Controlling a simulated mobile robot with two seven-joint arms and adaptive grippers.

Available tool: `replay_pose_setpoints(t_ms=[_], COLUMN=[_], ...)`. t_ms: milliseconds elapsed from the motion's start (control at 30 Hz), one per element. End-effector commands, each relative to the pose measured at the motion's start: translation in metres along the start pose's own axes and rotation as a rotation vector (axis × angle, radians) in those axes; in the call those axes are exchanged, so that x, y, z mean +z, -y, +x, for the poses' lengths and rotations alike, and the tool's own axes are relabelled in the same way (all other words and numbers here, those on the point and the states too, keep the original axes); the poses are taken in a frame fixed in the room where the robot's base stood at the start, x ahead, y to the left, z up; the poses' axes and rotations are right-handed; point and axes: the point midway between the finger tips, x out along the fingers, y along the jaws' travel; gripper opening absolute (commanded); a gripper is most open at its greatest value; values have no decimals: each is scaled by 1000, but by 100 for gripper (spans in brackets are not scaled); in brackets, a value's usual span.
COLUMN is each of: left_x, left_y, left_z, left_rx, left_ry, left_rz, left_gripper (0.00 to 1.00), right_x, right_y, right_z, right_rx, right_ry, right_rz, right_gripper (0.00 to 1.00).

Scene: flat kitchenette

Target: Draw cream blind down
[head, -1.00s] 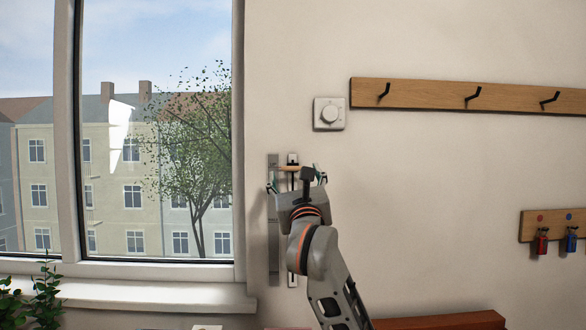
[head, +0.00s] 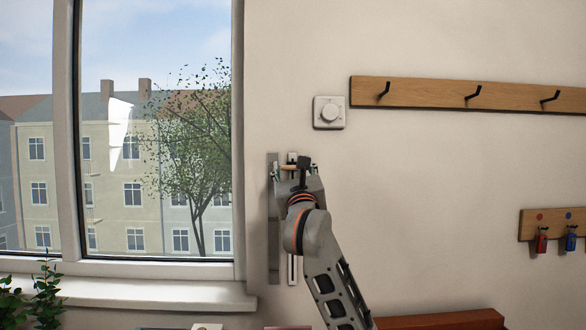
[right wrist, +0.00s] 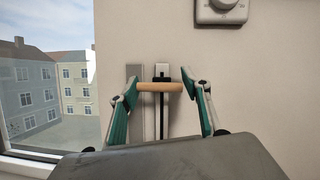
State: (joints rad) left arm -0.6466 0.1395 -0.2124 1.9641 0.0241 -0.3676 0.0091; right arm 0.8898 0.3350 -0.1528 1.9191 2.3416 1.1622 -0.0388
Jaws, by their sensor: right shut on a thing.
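A short wooden handle (right wrist: 160,87) sits crosswise on a slim vertical rail with a dark slot (right wrist: 162,118), on the wall right of the window. In the head view the handle (head: 288,166) shows just past my right gripper (head: 294,170). The handle is near the rail's top. The rail's middle is partly hidden by my gripper in the head view. No cream blind cloth shows over the visible window pane (head: 150,130). My left gripper is not in view.
A grey vertical strip (head: 273,230) runs beside the rail. A white dial (head: 329,113) is on the wall above right. A wooden hook board (head: 430,95) is farther right. The sill (head: 150,292) and a plant (head: 46,295) are lower left.

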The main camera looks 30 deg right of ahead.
Motion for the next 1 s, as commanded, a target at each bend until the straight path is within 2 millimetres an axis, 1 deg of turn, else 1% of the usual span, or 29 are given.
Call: replay_pose_setpoints(t_ms=[167,267,400,500,600,800,1000], left_x=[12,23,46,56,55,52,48], left_y=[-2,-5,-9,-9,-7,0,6], left_z=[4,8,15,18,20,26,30], left_rx=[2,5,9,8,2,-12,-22], left_ry=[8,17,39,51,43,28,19], left_rz=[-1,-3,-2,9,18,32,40], left_gripper=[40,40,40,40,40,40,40], right_x=[-19,-40,-76,-100,-121,-150,-159], right_y=[-5,-10,-18,-23,-28,-34,-35], right_z=[-7,-15,-29,-39,-48,-60,-65], right_rx=[2,2,5,5,5,4,2], right_ry=[-3,-6,-10,-10,-11,-9,-4], right_rz=[0,-2,-3,-4,-3,-1,2], right_gripper=[9,9,9,9,9,9,9])
